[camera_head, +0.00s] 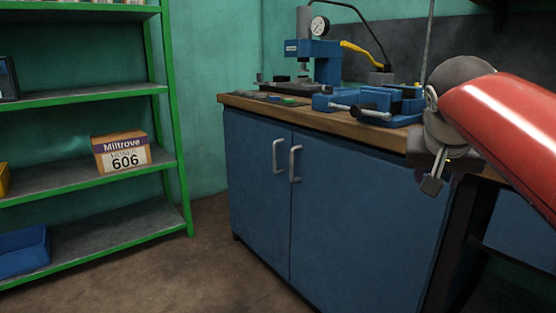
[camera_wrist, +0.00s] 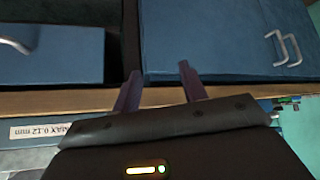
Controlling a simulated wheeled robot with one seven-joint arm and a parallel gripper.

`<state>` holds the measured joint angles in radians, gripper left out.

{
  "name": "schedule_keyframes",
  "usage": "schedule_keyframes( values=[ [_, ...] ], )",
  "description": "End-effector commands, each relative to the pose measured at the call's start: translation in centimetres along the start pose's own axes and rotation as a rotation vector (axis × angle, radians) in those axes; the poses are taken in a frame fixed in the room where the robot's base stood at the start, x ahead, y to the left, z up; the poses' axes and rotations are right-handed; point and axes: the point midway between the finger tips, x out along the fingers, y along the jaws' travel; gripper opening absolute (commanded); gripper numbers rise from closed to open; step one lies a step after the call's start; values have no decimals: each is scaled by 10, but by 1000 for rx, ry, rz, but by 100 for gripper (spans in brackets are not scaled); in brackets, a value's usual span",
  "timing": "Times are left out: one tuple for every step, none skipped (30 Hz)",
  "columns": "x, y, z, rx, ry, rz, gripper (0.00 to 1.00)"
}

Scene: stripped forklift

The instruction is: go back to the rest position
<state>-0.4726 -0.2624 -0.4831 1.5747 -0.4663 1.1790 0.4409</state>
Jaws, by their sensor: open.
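My gripper (camera_head: 432,186) is at the right in the head view, at the end of my red arm, beside the right end of the workbench. In the wrist view my gripper (camera_wrist: 158,84) shows two fingers spread apart with nothing between them. Behind the fingers are the wooden bench edge (camera_wrist: 80,98) and blue fronts with handles. In the head view the fingers are small and partly hidden by the wrist.
A blue cabinet bench (camera_head: 258,190) carries a press (camera_head: 318,60) and a blue vise (camera_head: 385,103). A green shelf (camera_head: 100,98) at the left holds a Miltrove 606 box (camera_head: 122,152) and a blue bin (camera_head: 25,250). The floor between is clear.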

Motion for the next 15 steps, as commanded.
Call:
schedule_keyframes(
  values=[
    [-4, 0, 26, -36, -36, -52, 43],
    [-4, -3, 42, -63, -55, -83, 43],
    [-4, -8, 65, -97, -76, -123, 43],
    [-5, -12, 82, -122, -89, -150, 43],
    [-6, -16, 100, -147, -102, -175, 43],
    [-7, -21, 124, -179, -118, -205, 43],
    [-7, -25, 142, -201, -128, -224, 43],
    [-8, -28, 159, -222, -137, -241, 43],
    [-8, -32, 181, -247, -147, -260, 43],
    [-7, -35, 197, -264, -155, -270, 43],
    [-6, -37, 211, -280, -160, -278, 43],
    [-5, -39, 229, -297, -168, -287, 43],
    [-4, -40, 240, -307, -174, -292, 43],
    [-2, -41, 250, -317, -178, -295, 43],
    [-1, -42, 262, -327, -183, -299, 43]
  ],
)
